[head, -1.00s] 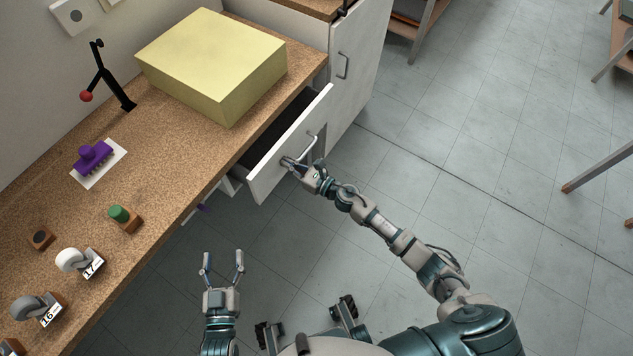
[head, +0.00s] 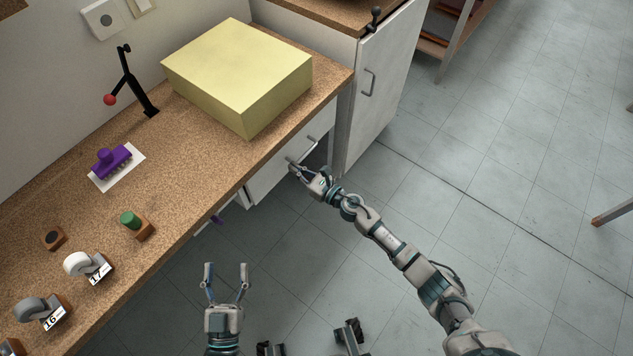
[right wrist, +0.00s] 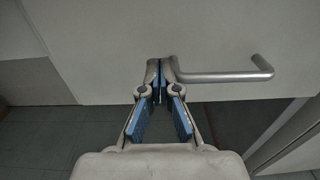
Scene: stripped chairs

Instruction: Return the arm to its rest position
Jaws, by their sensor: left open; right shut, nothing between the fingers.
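My right gripper (head: 293,166) is shut and empty at the white drawer front (head: 275,172) under the worktop. In the right wrist view the closed fingertips (right wrist: 161,68) are at the left end of the metal bar handle (right wrist: 222,76), close against the white panel; I cannot tell whether they touch it. The drawer front sits close under the worktop edge, and no drawer interior shows from above. My left gripper (head: 226,272) is open and empty, pointing forward over the floor, to the right of the worktop.
The cork-like worktop (head: 190,180) carries a large yellow box (head: 240,75), a purple stamp-like object (head: 112,160), a green-topped block (head: 135,222) and tape rolls (head: 80,265). A white cabinet (head: 375,85) with a handle stands beyond the drawer.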

